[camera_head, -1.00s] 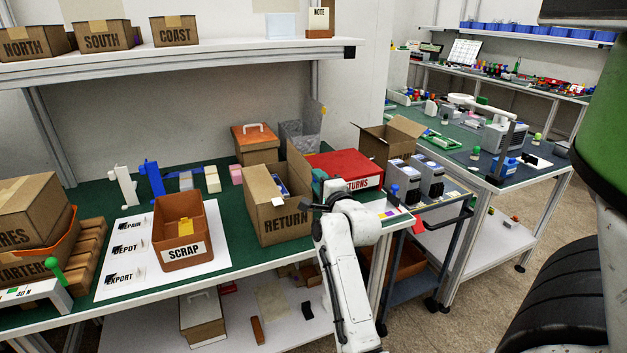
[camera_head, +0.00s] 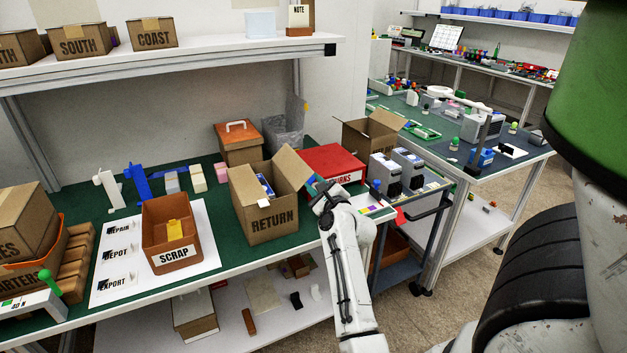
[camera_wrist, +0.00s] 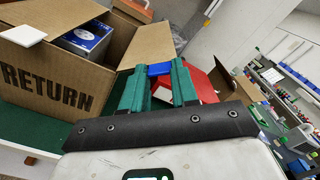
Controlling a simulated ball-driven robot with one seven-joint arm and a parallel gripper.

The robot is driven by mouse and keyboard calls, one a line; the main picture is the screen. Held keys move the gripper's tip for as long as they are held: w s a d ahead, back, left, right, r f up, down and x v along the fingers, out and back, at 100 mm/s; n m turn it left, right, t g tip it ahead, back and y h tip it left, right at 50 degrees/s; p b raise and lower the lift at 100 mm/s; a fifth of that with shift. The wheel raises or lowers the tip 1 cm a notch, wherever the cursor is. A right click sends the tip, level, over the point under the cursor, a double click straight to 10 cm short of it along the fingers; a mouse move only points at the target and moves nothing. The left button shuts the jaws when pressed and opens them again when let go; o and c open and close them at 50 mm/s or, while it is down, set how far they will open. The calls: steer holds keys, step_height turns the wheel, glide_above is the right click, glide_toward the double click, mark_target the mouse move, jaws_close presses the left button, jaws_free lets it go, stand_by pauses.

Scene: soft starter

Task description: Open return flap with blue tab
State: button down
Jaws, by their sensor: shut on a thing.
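The cardboard box marked RETURN (camera_head: 272,222) stands on the green bench top. Its right flap (camera_head: 291,169) leans up and outward to the right, and it also shows in the wrist view (camera_wrist: 149,43). A blue tab (camera_wrist: 159,69) sits at that flap's lower outer edge. My gripper (camera_wrist: 157,76) has its two teal fingers on either side of the tab and is shut on it. In the head view my gripper (camera_head: 324,194) is just right of the box, and the tab is too small to make out there. A blue and white carton (camera_wrist: 87,38) is inside the box.
An orange SCRAP bin (camera_head: 172,254) stands left on a white sheet. A cart with grey devices (camera_head: 386,172) stands to the right. Another open carton (camera_head: 366,137) is behind.

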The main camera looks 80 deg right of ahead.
steer(key=shift+s+f+m, duration=0.1)
steer(key=shift+f+m, duration=0.1)
steer(key=shift+m, duration=0.1)
steer(key=shift+f, duration=0.1)
steer(key=c, duration=1.1)
jaws_free()
steer(key=shift+v, duration=5.35)
